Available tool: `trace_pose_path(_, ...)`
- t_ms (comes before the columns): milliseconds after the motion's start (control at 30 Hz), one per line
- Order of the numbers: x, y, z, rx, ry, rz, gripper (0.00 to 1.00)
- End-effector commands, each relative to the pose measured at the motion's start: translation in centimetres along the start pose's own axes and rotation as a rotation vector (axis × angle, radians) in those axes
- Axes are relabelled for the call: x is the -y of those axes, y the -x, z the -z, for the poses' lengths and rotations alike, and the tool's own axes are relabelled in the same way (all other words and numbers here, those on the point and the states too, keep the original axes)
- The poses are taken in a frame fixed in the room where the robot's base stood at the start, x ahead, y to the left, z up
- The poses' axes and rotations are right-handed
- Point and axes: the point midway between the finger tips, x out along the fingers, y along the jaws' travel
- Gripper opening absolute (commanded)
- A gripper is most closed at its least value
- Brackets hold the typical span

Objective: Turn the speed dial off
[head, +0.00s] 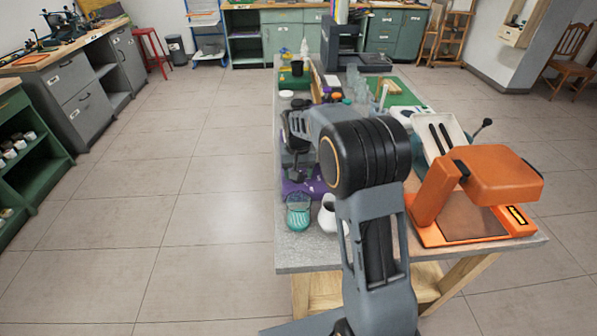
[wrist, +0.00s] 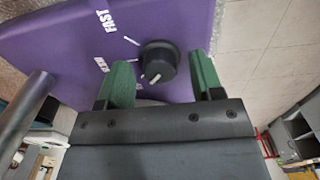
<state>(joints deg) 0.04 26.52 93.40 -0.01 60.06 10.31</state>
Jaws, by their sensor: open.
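The speed dial (wrist: 160,58) is a round black knob on the face of a purple box (wrist: 180,20) in the wrist view. A white line marks its lower edge. White lettering reads FAST, with a smaller word, partly hidden and hard to read, nearer my gripper. I cannot tell whether either finger touches the knob. In the head view, the purple box (head: 300,188) shows partly at the table's left edge, behind my arm.
On the grey table (head: 318,256), a teal-green item (head: 298,214) and a white jug (head: 328,214) stand in front of the box. An orange press (head: 480,185) stands at the right. Bottles and a green mat (head: 405,96) lie farther back. The floor left of the table is clear.

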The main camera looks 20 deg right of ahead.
Motion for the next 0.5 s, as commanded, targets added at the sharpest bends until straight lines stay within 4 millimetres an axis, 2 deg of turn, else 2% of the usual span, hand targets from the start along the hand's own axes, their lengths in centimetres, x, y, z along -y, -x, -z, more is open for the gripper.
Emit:
trace_pose_path(167,0.0,0.3,0.0,-0.001,-0.001,0.0,0.6)
trace_pose_path(267,0.0,1.2,0.1,-0.003,-0.001,0.001,0.6)
trace_pose_path(500,0.0,5.9,0.0,-0.004,0.0,0.001,0.6)
